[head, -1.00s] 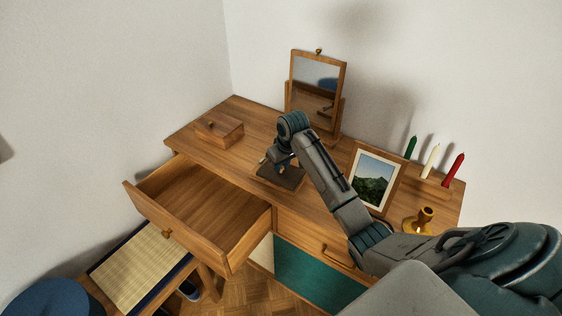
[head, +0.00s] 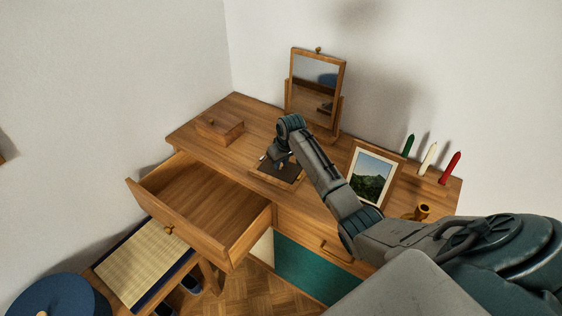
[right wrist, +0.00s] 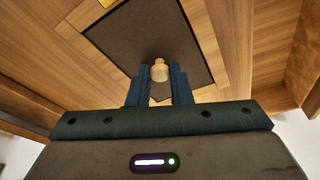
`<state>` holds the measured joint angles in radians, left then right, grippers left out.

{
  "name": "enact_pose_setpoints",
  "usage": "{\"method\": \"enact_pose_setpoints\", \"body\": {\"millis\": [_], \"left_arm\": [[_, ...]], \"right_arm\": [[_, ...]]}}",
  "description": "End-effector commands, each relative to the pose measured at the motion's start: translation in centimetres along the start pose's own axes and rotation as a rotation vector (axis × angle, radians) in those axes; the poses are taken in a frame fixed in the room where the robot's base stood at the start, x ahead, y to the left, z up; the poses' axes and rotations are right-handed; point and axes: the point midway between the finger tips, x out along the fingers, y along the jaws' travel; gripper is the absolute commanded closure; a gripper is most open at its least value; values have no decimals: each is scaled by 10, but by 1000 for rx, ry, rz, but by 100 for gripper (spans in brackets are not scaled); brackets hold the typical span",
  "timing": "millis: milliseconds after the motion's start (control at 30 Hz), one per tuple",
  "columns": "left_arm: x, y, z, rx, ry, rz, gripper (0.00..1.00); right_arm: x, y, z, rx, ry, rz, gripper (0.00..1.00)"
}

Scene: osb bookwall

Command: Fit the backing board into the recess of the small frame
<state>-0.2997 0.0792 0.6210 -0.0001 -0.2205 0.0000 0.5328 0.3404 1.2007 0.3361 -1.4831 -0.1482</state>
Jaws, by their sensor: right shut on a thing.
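The backing board is a dark flat panel (head: 291,178) with a small light-wood knob (right wrist: 159,70). My right gripper (head: 280,162) points down over it, its fingers shut on the knob. In the right wrist view the board (right wrist: 140,32) lies turned at an angle below the fingers. Light-wood strips of the small frame (right wrist: 205,42) run along its edges. In the head view a thin wooden border shows around the board on the dresser top. I cannot tell whether the board sits flush in the recess. My left gripper is not in view.
On the dresser stand a tilting mirror (head: 318,78), a lidded wooden box (head: 220,127), a landscape picture (head: 371,178), several candles (head: 427,158) and a brass candle holder (head: 422,212). An open, empty drawer (head: 205,200) juts out at the front left.

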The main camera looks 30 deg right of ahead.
Motion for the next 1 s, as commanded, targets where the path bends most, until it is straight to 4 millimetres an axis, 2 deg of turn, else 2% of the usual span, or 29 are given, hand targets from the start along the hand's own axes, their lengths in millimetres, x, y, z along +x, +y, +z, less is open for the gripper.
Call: {"method": "enact_pose_setpoints", "body": {"millis": [33, 133, 400, 533, 667, 1000], "left_arm": [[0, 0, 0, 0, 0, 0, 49], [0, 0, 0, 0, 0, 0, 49], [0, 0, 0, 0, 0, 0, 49], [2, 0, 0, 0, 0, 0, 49], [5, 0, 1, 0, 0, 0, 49], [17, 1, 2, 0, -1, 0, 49]], "right_arm": [[1, 0, 0, 0, -1, 0, 78], [1, 0, 0, 0, -1, 0, 60], [0, 0, 0, 0, 0, 0, 60], [-8, 0, -1, -1, 3, 1, 60], [-29, 0, -1, -2, 5, 2, 60], [-99, 1, -1, -1, 4, 2, 60]]}}
